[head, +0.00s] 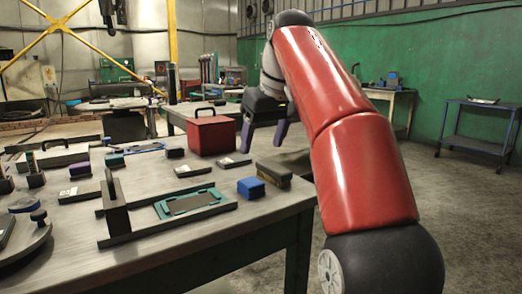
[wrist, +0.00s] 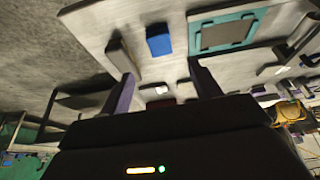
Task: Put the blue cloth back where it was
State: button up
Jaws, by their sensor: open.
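The blue cloth (head: 250,187) looks like a small folded block. It lies on the near workbench (head: 262,214), close to its right edge; it also shows at the top of the wrist view (wrist: 159,40). My gripper (head: 264,136) is open and empty, with its purple fingers pointing down. It hangs above and beyond the cloth, near the bench's right side. In the wrist view my gripper (wrist: 164,82) has its fingers apart, with the cloth beyond them and not between them.
A dark brush-like block (head: 273,175) lies just right of the cloth. A teal tray (head: 218,197) with a dark plate is to its left. A red toolbox (head: 211,135) stands behind. Flat dark items (head: 192,170) lie between.

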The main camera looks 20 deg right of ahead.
jog(key=shift+s+r, duration=0.1)
jog(key=shift+r, duration=0.1)
jog(key=s+a+f+m, duration=0.1)
jog(key=s+f, duration=1)
jog(key=f, duration=0.3)
jog(key=s+f+m+t+h, duration=0.1)
jog(key=s+f+m, duration=0.1)
jog(key=s+f, duration=1)
notch_tip(320, 180, down, 3)
jog(key=shift+s+a+f+m, duration=0.2)
jog(key=shift+s+a+m, duration=0.1)
jog(key=shift+a, duration=0.05)
